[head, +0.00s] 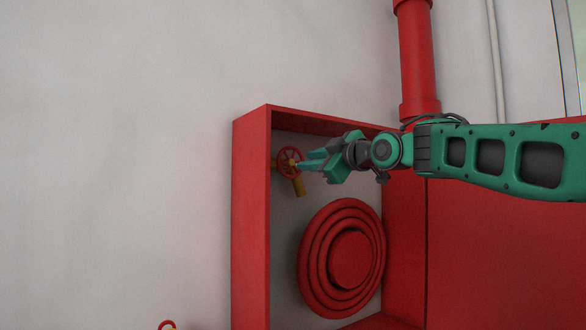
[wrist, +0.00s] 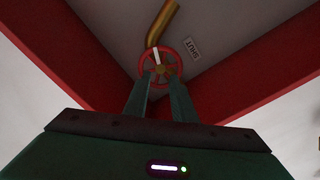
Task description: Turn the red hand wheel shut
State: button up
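The red hand wheel (head: 289,154) sits on a brass valve inside the red cabinet, near its upper left. In the wrist view the wheel (wrist: 171,49) shows a white mark on its upper left part and a brass hub. My gripper (head: 308,164) reaches in from the right with its fingertips at the wheel. In the wrist view its two fingers (wrist: 160,77) are apart, their tips overlapping the lower part of the wheel. Nothing shows clamped between them. Whether the tips touch the wheel I cannot tell.
The red cabinet (head: 250,215) surrounds the wheel, with a coiled red hose reel (head: 351,262) below right. A brass pipe (wrist: 163,22) leads from the valve. A label reading SHUT (wrist: 192,48) is right of the wheel. A red pipe (head: 419,60) stands above.

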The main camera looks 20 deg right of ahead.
aim_at(292, 163)
jog(key=x, duration=0.7)
jog(key=shift+s, duration=0.1)
jog(key=shift+c, duration=0.4)
jog(key=shift+f, duration=0.1)
grip_shut()
